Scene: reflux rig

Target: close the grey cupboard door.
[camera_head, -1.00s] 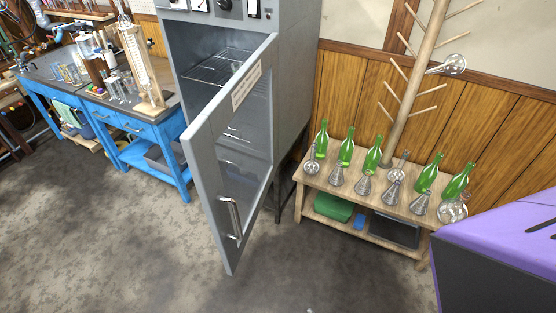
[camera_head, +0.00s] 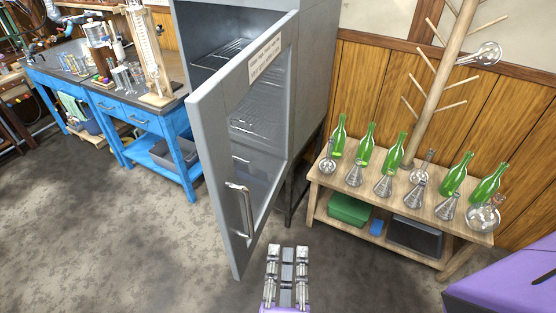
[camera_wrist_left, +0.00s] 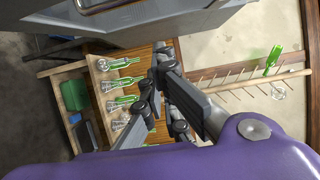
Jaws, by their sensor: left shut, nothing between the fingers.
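Wire shelves show inside. My left gripper (camera_head: 286,250) is at the bottom centre of the head view, to the right of the door's lower edge and apart from it. It is shut and empty. In the left wrist view its fingers (camera_wrist_left: 160,72) are together, with a grey panel (camera_wrist_left: 150,22) along the top. My right gripper is not in view.
A wooden bench (camera_head: 325,188) with green bottles and glass flasks stands to the right, beside a wooden drying stand (camera_head: 440,75). A blue workbench (camera_head: 180,150) with glassware is on the left. The floor (camera_head: 130,250) before the door is clear.

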